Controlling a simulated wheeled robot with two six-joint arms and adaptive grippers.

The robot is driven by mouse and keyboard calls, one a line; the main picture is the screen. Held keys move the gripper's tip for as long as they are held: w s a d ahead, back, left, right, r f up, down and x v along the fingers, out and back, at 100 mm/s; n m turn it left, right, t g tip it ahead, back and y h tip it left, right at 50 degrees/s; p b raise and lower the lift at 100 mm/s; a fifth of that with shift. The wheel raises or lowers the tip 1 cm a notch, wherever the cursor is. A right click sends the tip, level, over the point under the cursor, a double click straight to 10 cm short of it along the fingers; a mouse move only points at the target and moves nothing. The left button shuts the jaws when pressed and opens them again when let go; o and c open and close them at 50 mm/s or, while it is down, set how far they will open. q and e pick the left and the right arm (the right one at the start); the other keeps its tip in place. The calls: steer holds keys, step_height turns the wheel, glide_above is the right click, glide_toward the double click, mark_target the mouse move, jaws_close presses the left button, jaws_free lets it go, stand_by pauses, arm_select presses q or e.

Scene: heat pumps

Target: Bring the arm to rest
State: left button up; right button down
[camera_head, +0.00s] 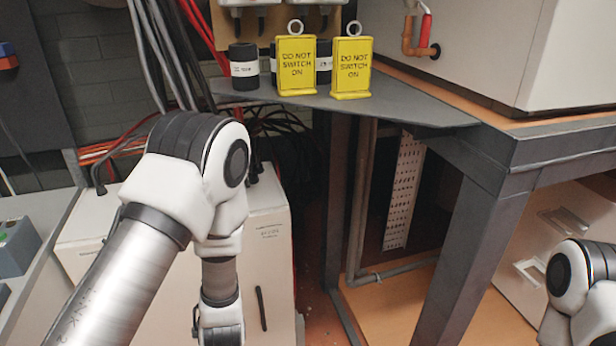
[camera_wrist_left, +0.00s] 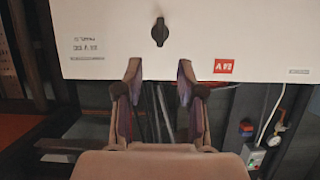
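My left arm (camera_head: 185,190) comes in from the lower left in the head view. It bends at a white joint and its lower part hangs down in front of a white cabinet (camera_head: 265,240). The left gripper is cut off or hidden in that view. In the left wrist view my left gripper (camera_wrist_left: 158,85) is open, with its two fingers apart and nothing between them. A white cabinet front (camera_wrist_left: 200,35) with a dark knob lies beyond the fingertips. Of my right arm (camera_head: 580,285), only a link shows at the lower right edge; its gripper is out of view.
A grey shelf (camera_head: 420,108) holds two yellow "DO NOT SWITCH ON" signs (camera_head: 296,66) (camera_head: 352,68) and dark cylinders (camera_head: 243,68). A dark table leg (camera_head: 470,240) stands to the right. Cables (camera_head: 165,50) hang behind my left arm. A grey box (camera_head: 20,245) is at left.

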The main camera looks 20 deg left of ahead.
arm_select(q)
steer(key=s+d+f+m+g+h+p, duration=0.2)
steer(key=s+f+g, duration=0.2)
steer(key=s+f, duration=0.45)
steer(key=s+d+f+m+g+h+p, duration=0.1)
steer(key=s+d+f+g+h+p, duration=0.15)
steer(key=s+f, duration=0.6)
steer(key=s+d+m+g+h+b, duration=0.1)
steer(key=s+g, duration=0.4)
steer(key=s, duration=0.6)
steer(key=d+m+h, duration=0.1)
steer(key=d+h, duration=0.1)
steer(key=shift+d+r+m, duration=0.2)
steer(key=shift+d+m, duration=0.15)
steer(key=shift+m, duration=0.05)
